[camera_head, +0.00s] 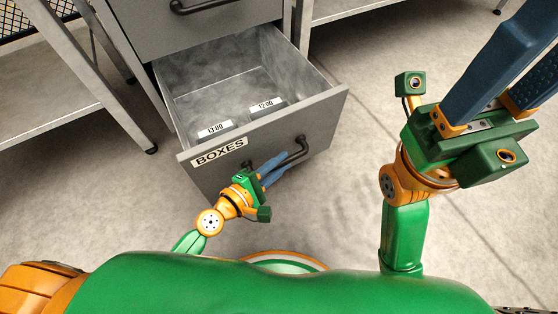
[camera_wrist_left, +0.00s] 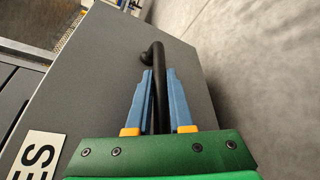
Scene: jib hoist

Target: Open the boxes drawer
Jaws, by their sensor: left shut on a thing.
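The boxes drawer (camera_head: 179,166) is pulled out of the grey cabinet, and its inside shows from above. Its front carries a white BOXES label (camera_head: 219,151), which shows partly in the left wrist view (camera_wrist_left: 38,155). The dark bar handle (camera_head: 301,148) sits on the drawer front. My left gripper (camera_head: 275,168) is shut on this handle; in the left wrist view its blue fingers lie on either side of the handle (camera_wrist_left: 158,65). My right gripper (camera_head: 515,72) is raised at the right, away from the drawer, with its blue fingers apart and nothing visible between them.
Inside the drawer are labels reading 13 00 (camera_head: 215,129) and 12 00 (camera_head: 266,105). Another closed drawer (camera_head: 165,30) with a dark handle is above. A metal shelf (camera_head: 50,95) stands at the left. The floor (camera_head: 350,190) right of the drawer is clear.

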